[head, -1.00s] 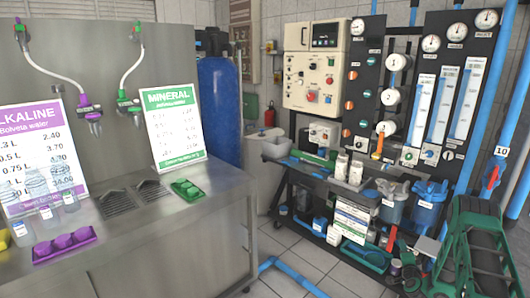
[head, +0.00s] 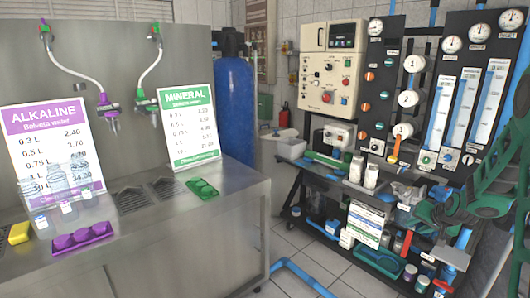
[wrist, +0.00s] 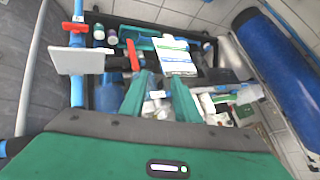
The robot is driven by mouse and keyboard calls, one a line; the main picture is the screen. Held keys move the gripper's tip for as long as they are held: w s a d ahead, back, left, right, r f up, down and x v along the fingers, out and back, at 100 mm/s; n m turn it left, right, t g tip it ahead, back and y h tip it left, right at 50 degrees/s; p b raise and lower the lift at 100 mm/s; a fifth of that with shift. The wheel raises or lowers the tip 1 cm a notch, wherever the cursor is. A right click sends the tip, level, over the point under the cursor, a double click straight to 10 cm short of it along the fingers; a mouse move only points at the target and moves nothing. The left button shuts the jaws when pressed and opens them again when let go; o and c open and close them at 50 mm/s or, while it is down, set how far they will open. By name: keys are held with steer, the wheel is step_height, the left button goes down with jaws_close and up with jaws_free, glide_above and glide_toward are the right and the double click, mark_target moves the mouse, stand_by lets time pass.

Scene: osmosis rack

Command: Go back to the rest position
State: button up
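My gripper (wrist: 160,90) shows in the wrist view as two green fingers standing apart, with nothing held between them. It points toward the lower part of the rack, where a white and green labelled card (wrist: 176,55) is seen beyond the fingertips. In the head view, green parts of my arm reach in from the right edge, in front of the rack's right side. I cannot make out the fingertips clearly there.
The black rack (head: 344,264) carries gauges, bottles and filters. Blue pipes (wrist: 77,60) and a red valve handle (wrist: 133,54) stand close on the left in the wrist view. A blue tank (head: 234,105) and steel counter (head: 190,235) stand left; tiled floor (head: 330,268) lies between.

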steer(key=s+a+r+g, duration=0.2)
steer(key=s+a+r, duration=0.2)
steer(key=s, duration=1)
steer(key=s+a+r+n+g, duration=0.1)
steer(key=s+a+r+g, duration=0.2)
steer(key=s, duration=1.2)
steer(key=s+a+r+g+y, duration=0.1)
steer(key=s+a+r+g, duration=0.2)
steer(key=s, duration=1.2)
step_height(320, 180, up, 2)
steer(key=a, duration=0.2)
steer(key=shift+s+a, duration=0.2)
steer(key=shift+a, duration=0.2)
steer(key=shift+r, duration=0.1)
